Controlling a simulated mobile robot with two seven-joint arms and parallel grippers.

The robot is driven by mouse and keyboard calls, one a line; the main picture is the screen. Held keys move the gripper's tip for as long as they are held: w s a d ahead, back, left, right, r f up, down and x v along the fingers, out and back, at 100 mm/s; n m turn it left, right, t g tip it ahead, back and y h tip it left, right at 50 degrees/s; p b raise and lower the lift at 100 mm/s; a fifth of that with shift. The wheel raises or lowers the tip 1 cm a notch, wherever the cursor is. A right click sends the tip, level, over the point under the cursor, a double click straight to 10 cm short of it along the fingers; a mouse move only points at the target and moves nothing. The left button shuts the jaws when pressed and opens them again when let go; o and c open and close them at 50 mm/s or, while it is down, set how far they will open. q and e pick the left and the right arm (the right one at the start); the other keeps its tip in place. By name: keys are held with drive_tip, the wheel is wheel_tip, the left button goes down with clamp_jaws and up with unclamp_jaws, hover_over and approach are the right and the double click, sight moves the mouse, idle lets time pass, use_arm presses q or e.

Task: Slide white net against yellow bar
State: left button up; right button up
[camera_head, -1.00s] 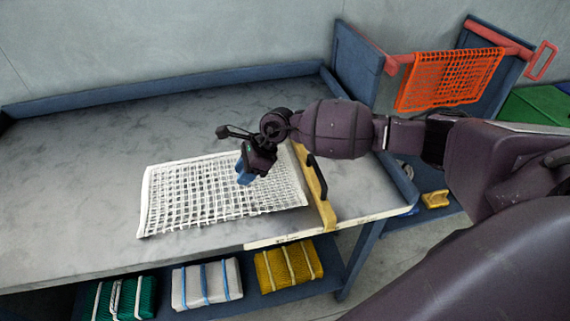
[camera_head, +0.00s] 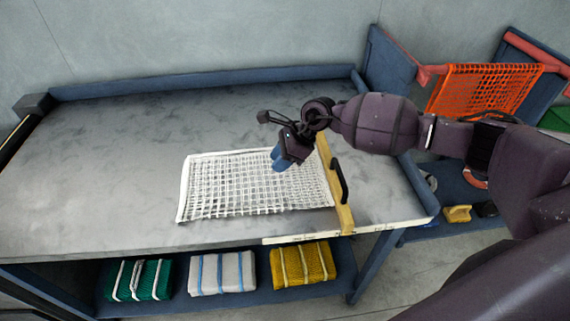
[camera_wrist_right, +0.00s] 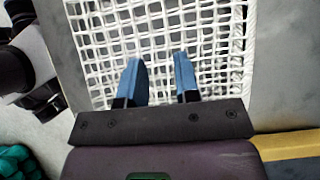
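The white net (camera_head: 225,190) lies flat on the grey table, and its right edge is at or very near the yellow bar (camera_head: 342,208). I cannot tell whether they touch all along. The bar has a black handle and also shows at lower right in the right wrist view (camera_wrist_right: 290,145). My right gripper (camera_head: 279,160) is over the right half of the net, pointing down. In the right wrist view its two blue fingers (camera_wrist_right: 160,76) are apart, with net mesh between them. Contact with the mesh is hard to judge. My left gripper is not in view.
The table (camera_head: 110,150) is clear left of and behind the net, with a raised blue edge at the back. An orange net (camera_head: 485,90) hangs from a red rail on the right. Green, white and yellow bundles (camera_head: 300,263) lie on the shelf below.

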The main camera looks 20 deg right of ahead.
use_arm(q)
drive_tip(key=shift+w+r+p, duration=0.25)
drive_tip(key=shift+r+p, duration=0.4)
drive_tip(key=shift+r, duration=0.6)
use_arm(e)
wheel_tip(320, 180, up, 4)
drive_tip(key=shift+f, duration=0.25)
